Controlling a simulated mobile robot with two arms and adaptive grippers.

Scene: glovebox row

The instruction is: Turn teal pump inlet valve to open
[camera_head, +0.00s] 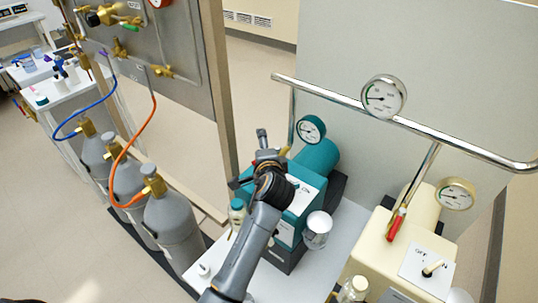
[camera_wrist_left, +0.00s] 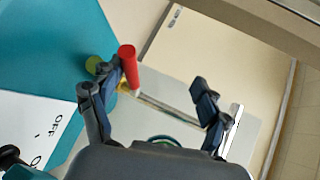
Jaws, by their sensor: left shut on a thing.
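The teal pump (camera_head: 318,160) stands on the bench in the middle of the head view, with a round gauge (camera_head: 311,129) on top. My left gripper (camera_head: 262,162) is at its upper left side and hides most of the inlet valve there. In the left wrist view, the valve's red handle (camera_wrist_left: 127,66) sticks out from a brass fitting (camera_wrist_left: 93,65) beside the teal body (camera_wrist_left: 50,45). The right gripper is not in view.
A cream pump (camera_head: 385,250) with a red-handled valve (camera_head: 396,224) stands to the right. A metal rail (camera_head: 450,138) with a gauge (camera_head: 383,97) runs behind. Small bottles (camera_head: 237,215) and a beaker (camera_head: 317,229) stand by the teal pump. Grey gas cylinders (camera_head: 180,225) stand left.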

